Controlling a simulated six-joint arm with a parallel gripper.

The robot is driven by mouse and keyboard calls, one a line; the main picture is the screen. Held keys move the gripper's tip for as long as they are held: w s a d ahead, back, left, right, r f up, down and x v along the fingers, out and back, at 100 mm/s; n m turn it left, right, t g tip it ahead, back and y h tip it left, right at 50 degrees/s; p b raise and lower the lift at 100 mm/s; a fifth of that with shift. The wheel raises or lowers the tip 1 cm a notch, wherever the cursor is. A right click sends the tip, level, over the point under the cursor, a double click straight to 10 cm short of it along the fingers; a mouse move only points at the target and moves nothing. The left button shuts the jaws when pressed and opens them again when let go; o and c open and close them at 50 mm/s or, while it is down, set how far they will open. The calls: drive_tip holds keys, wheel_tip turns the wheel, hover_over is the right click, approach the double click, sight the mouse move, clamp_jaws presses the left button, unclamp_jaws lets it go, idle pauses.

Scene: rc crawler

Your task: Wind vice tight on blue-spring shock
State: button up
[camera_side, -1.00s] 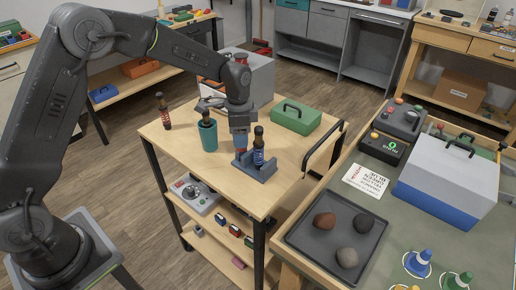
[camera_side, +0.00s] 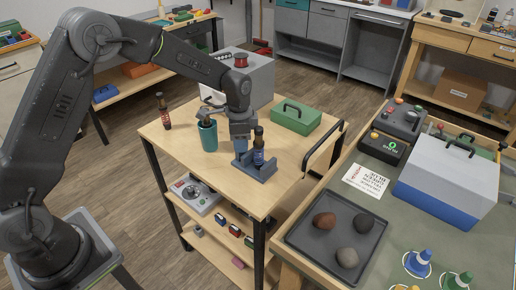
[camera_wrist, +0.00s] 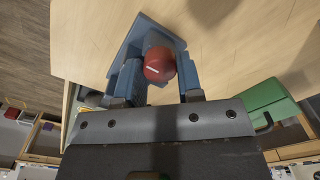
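A blue-grey vice (camera_side: 264,174) stands on the wooden cart top, and it also shows in the wrist view (camera_wrist: 172,36). A dark-topped shock with a blue spring (camera_side: 258,157) stands upright in it. My gripper (camera_side: 240,147) points down just left of this shock. In the wrist view, the fingers of my gripper (camera_wrist: 161,80) lie on both sides of a round red knob (camera_wrist: 159,65) at the vice and appear to close on it. The white stripe on the knob is visible. The jaws' contact with the shock cannot be made out.
A teal cup (camera_side: 209,139) with a dark-topped shock stands left of my gripper, and another shock (camera_side: 163,111) stands further left. A green case (camera_side: 296,119) lies behind right, with a grey box (camera_side: 258,78) at the back. A black cart handle (camera_side: 323,147) rises at right.

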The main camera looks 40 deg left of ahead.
drive_tip(key=c, duration=0.4)
drive_tip(key=shift+o, duration=0.2)
drive_tip(key=shift+m, duration=1.5)
drive_tip(key=shift+m, duration=1.5)
drive_tip(key=shift+m, duration=1.5)
